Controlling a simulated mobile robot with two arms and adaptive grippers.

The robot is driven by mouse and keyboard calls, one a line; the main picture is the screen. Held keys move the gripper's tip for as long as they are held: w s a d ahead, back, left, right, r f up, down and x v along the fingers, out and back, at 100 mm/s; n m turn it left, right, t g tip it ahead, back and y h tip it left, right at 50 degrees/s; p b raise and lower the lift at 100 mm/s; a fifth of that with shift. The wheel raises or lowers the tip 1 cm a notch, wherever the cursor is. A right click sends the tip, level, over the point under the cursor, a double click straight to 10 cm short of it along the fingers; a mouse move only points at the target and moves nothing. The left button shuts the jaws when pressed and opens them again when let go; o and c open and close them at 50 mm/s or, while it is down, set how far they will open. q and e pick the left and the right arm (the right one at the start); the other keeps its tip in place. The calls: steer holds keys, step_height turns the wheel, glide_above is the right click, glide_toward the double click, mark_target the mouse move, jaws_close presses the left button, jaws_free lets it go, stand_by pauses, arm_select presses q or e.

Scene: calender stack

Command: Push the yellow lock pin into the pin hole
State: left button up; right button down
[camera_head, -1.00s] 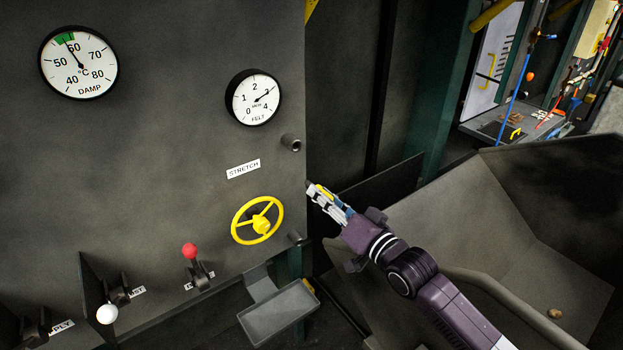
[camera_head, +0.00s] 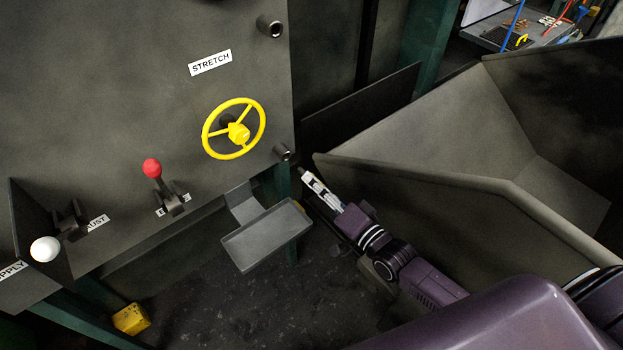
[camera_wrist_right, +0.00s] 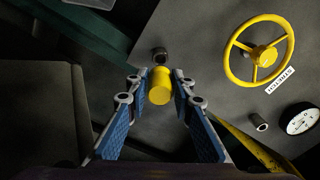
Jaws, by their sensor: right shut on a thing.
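My right gripper (camera_head: 306,174) is to the right of and just below the lower of two dark round sockets (camera_head: 282,153) on the grey panel's right edge. In the right wrist view, the right gripper (camera_wrist_right: 160,90) is shut on the yellow lock pin (camera_wrist_right: 160,86), with a blue-padded finger on each side. The pin's round yellow end faces the camera. The lower socket also shows there (camera_wrist_right: 160,54), right beyond the pin; I cannot tell whether they touch. The pin cannot be made out in the head view. My left gripper is not in view.
A yellow handwheel (camera_head: 234,129) is left of the lower socket; the upper socket (camera_head: 270,26) is above. A grey tray (camera_head: 266,237) hangs below. A large grey sloped bin (camera_head: 430,140) stands close to the right arm. A red-knobbed lever (camera_head: 152,168) is further left.

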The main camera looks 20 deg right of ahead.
steer(key=shift+r, duration=0.1)
steer(key=shift+w, duration=0.3)
steer(key=shift+b+x, duration=0.4)
steer(key=shift+x, duration=1.35)
steer(key=shift+a, duration=0.1)
steer(key=c, duration=2.4)
jaws_free()
jaws_close()
